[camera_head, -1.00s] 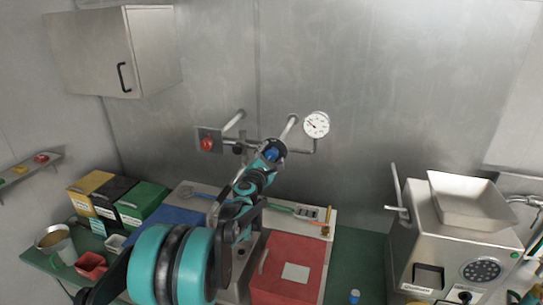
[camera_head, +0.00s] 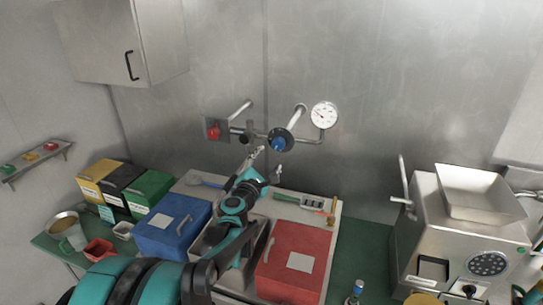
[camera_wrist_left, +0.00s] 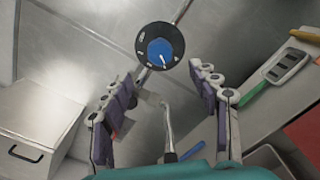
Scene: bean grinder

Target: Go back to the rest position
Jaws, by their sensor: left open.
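My left arm reaches up from the bottom of the head view over the bench. My left gripper (camera_head: 264,162) is open and empty, just below a round black dial with a blue knob (camera_head: 279,143) on the wall pipe. In the left wrist view the two fingers of the left gripper (camera_wrist_left: 168,98) stand wide apart. The blue knob (camera_wrist_left: 160,52) shows beyond and above the fingertips, clear of both. My right gripper does not show in either view.
A blue box (camera_head: 172,226) and a red box (camera_head: 295,260) flank my arm. The steel grinder (camera_head: 455,235) stands at right. A red knob (camera_head: 213,130) and a white gauge (camera_head: 324,114) are on the wall. A cabinet (camera_head: 110,45) hangs at upper left.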

